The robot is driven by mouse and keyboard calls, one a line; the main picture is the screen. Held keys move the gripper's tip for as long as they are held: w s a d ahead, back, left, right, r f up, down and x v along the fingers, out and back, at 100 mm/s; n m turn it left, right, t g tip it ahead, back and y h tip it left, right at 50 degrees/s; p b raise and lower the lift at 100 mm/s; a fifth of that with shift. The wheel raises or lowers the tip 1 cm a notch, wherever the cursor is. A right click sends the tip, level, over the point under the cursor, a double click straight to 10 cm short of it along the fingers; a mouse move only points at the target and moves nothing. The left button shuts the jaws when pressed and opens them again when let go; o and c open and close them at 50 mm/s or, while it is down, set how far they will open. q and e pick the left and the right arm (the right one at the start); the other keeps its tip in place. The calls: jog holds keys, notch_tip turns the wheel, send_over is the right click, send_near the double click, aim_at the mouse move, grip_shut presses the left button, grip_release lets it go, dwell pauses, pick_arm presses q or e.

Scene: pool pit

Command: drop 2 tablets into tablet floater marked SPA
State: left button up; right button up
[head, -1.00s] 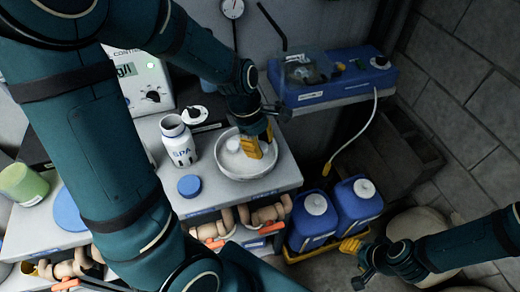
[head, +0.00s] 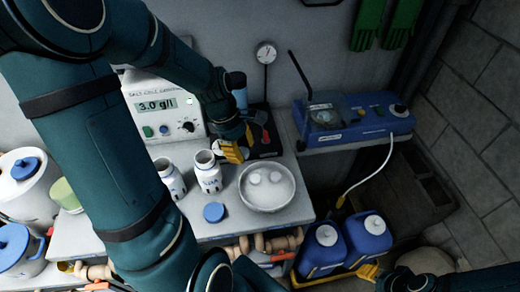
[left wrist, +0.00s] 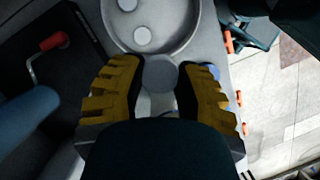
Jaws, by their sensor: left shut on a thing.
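The tablet floater marked SPA (head: 208,174) is a white, open-topped bottle standing upright on the grey bench. A blue round cap (head: 214,212) lies in front of it. A similar white bottle (head: 170,179) stands to its left, partly behind my arm. A shallow round dish (head: 266,207) holds two pale tablets (head: 254,178); the dish also shows in the left wrist view (left wrist: 195,40). My left gripper (head: 234,152), with yellow fingers, is above the bench between floater and dish. It is shut on a round tablet (left wrist: 160,73). My right gripper (head: 398,280) is low at right, fingers unclear.
A salt cell controller box (head: 158,108) stands behind the bottles. A black tray (head: 266,140) with a red-handled tool is behind the dish. A blue device (head: 355,117) sits on a shelf to the right. Blue jugs (head: 368,235) stand below the bench's right end.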

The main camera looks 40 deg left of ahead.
pick_arm(q)
notch_tip(320, 180, up, 6)
jog(key=n+p, duration=0.2)
jog(key=p, duration=0.5)
send_over(209, 173)
jog(key=w+a, duration=0.1)
jog(key=a, duration=0.2)
pick_arm(e)
notch_tip(209, 173, up, 8)
jog(key=w, duration=0.1)
pick_arm(q)
notch_tip(209, 173, down, 6)
jog(key=b, duration=0.4)
jog(key=shift+d+f+t+b, duration=0.15)
jog(key=shift+f+t+b, duration=0.15)
jog(key=shift+b, duration=0.1)
pick_arm(e)
notch_tip(209, 173, down, 5)
jog(key=shift+d+r, duration=0.1)
jog(key=shift+d, duration=0.05)
pick_arm(q)
jog(key=shift+w+r, duration=0.15)
pick_arm(e)
jog(key=shift+r, duration=0.15)
pick_arm(q)
jog(key=o, duration=1)
jog(key=shift+c, duration=0.2)
